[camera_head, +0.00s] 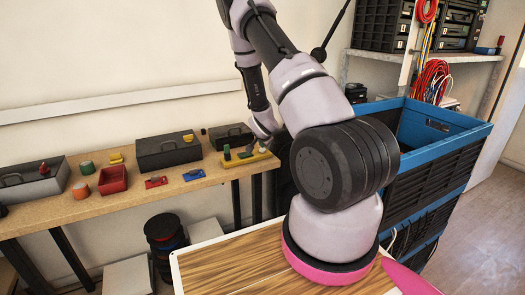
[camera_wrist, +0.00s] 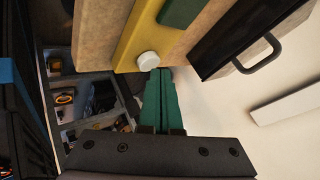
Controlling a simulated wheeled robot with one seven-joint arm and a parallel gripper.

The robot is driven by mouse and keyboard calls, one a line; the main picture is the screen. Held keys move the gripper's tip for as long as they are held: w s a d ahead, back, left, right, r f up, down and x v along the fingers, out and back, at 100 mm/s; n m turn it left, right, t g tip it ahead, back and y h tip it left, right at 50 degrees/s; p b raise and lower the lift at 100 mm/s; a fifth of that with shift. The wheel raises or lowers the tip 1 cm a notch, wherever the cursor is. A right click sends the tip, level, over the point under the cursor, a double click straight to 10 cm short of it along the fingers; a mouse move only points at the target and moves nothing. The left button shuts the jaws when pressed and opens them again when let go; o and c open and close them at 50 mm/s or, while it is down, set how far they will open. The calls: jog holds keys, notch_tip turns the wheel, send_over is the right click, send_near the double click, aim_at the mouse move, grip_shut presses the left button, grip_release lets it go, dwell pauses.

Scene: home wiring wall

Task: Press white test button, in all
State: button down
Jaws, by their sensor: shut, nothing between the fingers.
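The white round button (camera_wrist: 148,61) sits at the end of a yellow block (camera_wrist: 135,45), which also carries a green part (camera_wrist: 180,10). In the head view the yellow block (camera_head: 240,160) lies at the right end of the wooden workbench. My gripper (camera_wrist: 160,71) has green fingers that are shut together and empty. Its fingertips are right beside the button's lower right edge in the wrist view; I cannot tell whether they touch it. In the head view my arm reaches down to the block, and the button and fingertips are too small to make out clearly.
A black case with a handle (camera_wrist: 240,35) stands close to the block. Other toolboxes (camera_head: 167,151), a red bin (camera_head: 112,180) and small parts are spread along the bench. Blue and black crates (camera_head: 440,130) stand to the right. An open tray of parts (camera_wrist: 95,100) is below the bench edge.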

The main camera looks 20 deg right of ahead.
aim_at(262, 151)
jog(key=shift+f, duration=0.5)
dwell(0.7)
jog(key=shift+r, duration=0.9)
jog(key=shift+r, duration=2.5)
